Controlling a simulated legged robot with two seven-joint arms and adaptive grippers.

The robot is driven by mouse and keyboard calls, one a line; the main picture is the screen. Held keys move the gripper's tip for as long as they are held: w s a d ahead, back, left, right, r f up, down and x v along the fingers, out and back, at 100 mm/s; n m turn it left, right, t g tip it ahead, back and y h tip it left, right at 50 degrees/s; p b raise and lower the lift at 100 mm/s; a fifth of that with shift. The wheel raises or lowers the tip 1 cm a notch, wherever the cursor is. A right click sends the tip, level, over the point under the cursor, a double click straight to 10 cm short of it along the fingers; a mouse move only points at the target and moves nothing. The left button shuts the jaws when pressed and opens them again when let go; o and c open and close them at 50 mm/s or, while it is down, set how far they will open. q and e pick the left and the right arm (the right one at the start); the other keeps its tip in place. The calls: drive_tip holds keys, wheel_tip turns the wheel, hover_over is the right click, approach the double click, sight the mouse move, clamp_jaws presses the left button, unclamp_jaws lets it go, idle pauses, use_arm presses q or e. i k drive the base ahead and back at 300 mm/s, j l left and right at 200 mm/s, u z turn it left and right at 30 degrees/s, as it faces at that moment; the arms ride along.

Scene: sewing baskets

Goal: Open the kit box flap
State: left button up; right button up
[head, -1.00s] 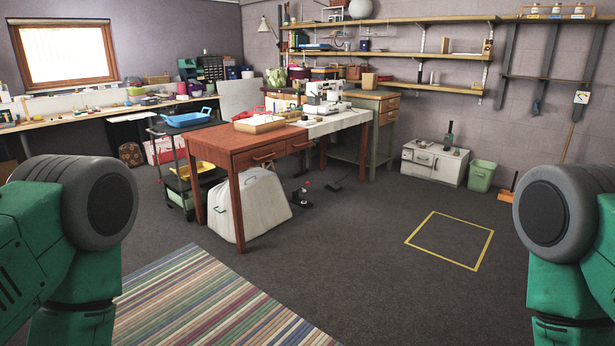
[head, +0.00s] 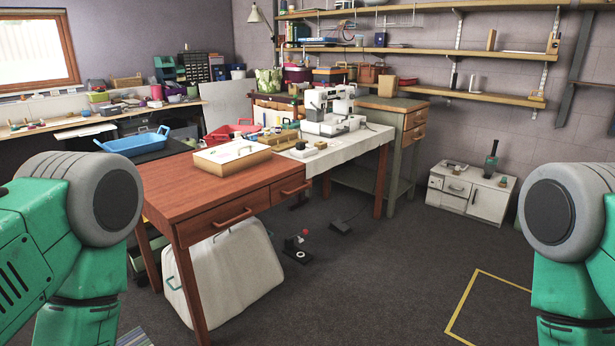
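A low wooden box with a white top (head: 232,156) lies on the red-brown table (head: 190,190), near its back edge and left of the sewing machine. It looks like the kit box, and its top appears closed, with a small handle or latch on it. Only green and grey links of my two arms show, at the left and right edges. Neither of my grippers is in view, and nothing of mine is near the box.
A white sewing machine (head: 330,112) stands on the cloth-covered right end. A red basket (head: 232,130) and a blue tray (head: 133,143) are behind and left. A white bag (head: 228,272) sits under the table. Open floor (head: 380,285) lies to the right.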

sight(224, 154)
drive_tip(key=i+l, duration=0.1)
drive_tip(key=i, duration=2.35)
drive_tip(key=j+u, duration=0.05)
drive_tip(key=j, duration=0.05)
